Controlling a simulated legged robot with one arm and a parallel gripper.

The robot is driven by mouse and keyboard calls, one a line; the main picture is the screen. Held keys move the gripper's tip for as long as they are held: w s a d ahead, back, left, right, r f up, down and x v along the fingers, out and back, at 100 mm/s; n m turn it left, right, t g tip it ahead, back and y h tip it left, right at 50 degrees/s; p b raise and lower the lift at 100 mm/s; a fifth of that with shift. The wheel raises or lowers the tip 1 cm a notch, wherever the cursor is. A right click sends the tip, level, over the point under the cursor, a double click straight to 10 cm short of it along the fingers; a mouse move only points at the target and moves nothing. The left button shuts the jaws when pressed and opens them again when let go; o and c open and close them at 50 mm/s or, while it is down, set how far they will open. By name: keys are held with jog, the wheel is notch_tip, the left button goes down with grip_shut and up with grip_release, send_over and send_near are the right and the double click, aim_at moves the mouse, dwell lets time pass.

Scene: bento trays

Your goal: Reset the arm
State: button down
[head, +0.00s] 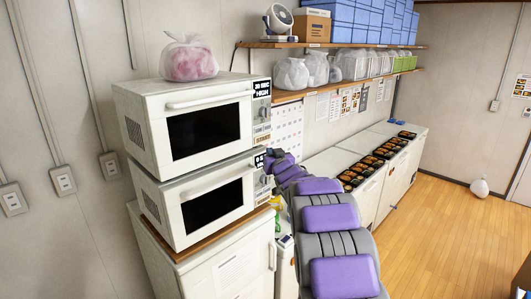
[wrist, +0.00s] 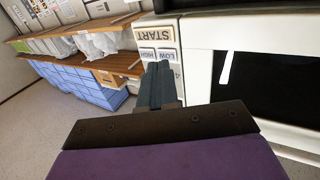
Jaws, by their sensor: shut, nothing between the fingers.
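My gripper (wrist: 163,75) shows in the wrist view with its two dark fingers together and nothing between them. The fingers are in front of the button panel (wrist: 157,35) of a microwave, whose START, LOW and HIGH labels appear upside down. I cannot tell whether the fingertips touch the panel. In the head view my purple and grey arm reaches forward to the right side of the lower microwave (head: 207,203). The gripper's fingertips are not clearly visible there. The upper microwave (head: 190,125) is stacked on the lower one, and both doors look shut.
A bag with pink contents (head: 189,60) sits on the upper microwave. Shelves (head: 300,92) with clear bags and blue boxes (head: 350,20) hang behind. Several bento trays (head: 378,160) lie on the white counter (head: 328,163). The wooden floor (head: 440,230) at right is mostly clear.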

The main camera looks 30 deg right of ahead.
jog(key=s+a+f+m+g+b, duration=0.1)
jog(key=s+a+f+g+b, duration=0.45)
jog(key=s+a+f, duration=0.55)
jog(key=s+a+f+g+b, duration=0.5)
jog(key=s+f, duration=0.4)
jog(key=s, duration=0.6)
jog(key=s+a+f+n+g+y+b, duration=0.1)
jog(key=s+a+f+g+b, duration=0.2)
jog(key=s, duration=0.8)
jog(key=s+a+f+n+g+y+b, duration=0.1)
jog(key=s+a+f+g+b, duration=0.2)
jog(key=s, duration=0.9)
jog(key=s+a+f+n+g+y+b, duration=0.1)
jog(key=s+a+f+g+b, duration=0.2)
jog(key=s+a+f, duration=0.3)
jog(key=shift+s+a+f+b, duration=0.25)
jog(key=shift+s+f+b, duration=0.2)
jog(key=shift+s+f, duration=1.9)
jog(key=shift+s+a+r, duration=0.15)
jog(key=shift+s+r, duration=0.4)
jog(key=shift+r, duration=0.05)
jog(key=shift+a, duration=0.3)
